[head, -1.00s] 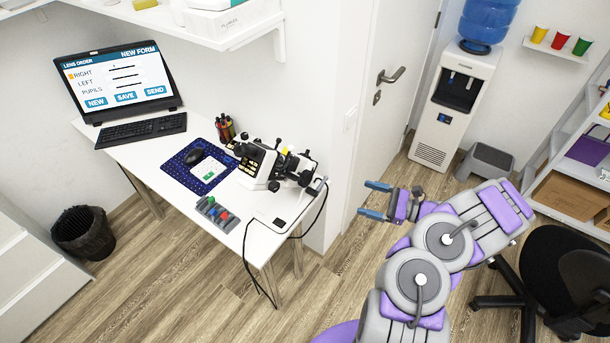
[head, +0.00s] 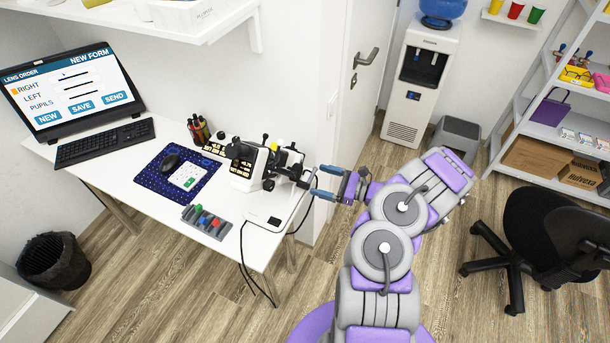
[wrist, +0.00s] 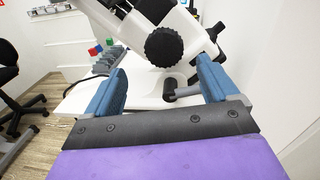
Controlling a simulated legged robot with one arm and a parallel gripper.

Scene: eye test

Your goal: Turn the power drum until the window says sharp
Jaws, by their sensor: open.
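A black and white lens-measuring instrument (head: 243,170) stands on the white desk (head: 140,185), near its right end. In the wrist view, a round black knurled knob (wrist: 164,47) shows on its side; it looks like the power drum, but I cannot be sure. A smaller dark knob with a light lever (wrist: 182,92) sits below it. I cannot make out the window or any word in it. My gripper (head: 318,181) is open and empty, just right of the instrument. In the wrist view, the fingers of my gripper (wrist: 160,72) point at the knob, which appears apart from them.
The wall and door (head: 360,70) are behind my gripper. An office chair (head: 550,240) stands right.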

